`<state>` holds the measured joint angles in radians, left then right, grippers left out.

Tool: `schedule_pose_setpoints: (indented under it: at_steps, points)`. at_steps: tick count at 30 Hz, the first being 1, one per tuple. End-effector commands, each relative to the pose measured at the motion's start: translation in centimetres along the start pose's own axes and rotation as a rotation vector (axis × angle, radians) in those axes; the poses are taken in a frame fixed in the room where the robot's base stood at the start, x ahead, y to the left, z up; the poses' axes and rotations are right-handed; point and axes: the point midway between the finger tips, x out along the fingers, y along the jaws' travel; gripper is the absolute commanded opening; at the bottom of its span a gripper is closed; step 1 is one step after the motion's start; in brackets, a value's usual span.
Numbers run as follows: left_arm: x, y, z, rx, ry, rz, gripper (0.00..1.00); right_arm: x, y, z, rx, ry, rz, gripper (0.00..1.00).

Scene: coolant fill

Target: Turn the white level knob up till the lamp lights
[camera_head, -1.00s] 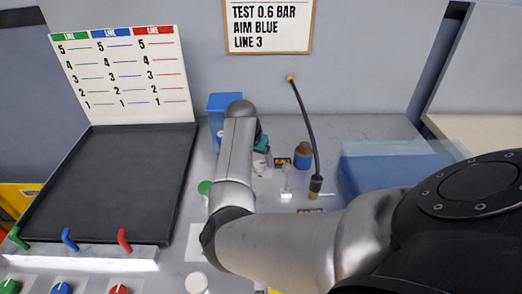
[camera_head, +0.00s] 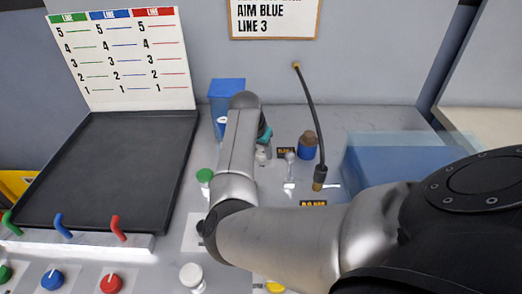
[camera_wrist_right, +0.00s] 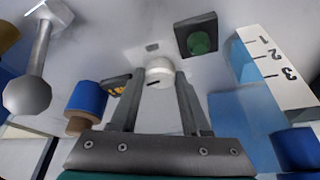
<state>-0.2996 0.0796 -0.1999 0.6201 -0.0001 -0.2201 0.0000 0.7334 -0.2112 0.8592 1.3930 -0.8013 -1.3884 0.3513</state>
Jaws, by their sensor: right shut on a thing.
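The white level knob (camera_wrist_right: 159,68) is in the upper middle of the right wrist view, with a dark mark on its edge. My right gripper (camera_wrist_right: 160,84) is shut on it, one finger on each side. A round green lamp (camera_wrist_right: 200,42) in a black square mount is just beyond the knob to the right; its lens looks dark. My left gripper is not in view.
A silver ball-ended lever (camera_wrist_right: 36,62) and a blue cylinder with a brown top (camera_head: 307,148) stand near the gripper. A blue container (camera_head: 227,92) is behind it. A black hose (camera_head: 312,120), a blue box (camera_head: 390,165) and a dark tray (camera_head: 120,165) lie around.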

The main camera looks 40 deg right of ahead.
Motion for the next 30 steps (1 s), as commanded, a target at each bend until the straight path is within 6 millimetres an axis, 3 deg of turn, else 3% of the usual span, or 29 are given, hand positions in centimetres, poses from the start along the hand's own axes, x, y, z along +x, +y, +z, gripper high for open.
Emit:
schedule_pose_setpoints:
  at_steps: [2, 10, 17, 30]
  points:
    - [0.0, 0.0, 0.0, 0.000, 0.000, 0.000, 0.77, 0.0, 0.0, 0.0, 0.000, 0.000, 0.000, 0.32]
    - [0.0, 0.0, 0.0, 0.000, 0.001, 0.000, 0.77, 0.0, 0.0, 0.0, 0.000, 0.000, 0.000, 0.01]
    - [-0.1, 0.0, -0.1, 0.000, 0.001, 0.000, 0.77, 0.0, 0.0, 0.0, 0.011, -0.001, 0.006, 0.00]
    - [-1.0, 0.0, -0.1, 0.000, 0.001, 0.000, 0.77, 0.0, -0.1, -0.1, 0.237, -0.001, 0.102, 0.00]
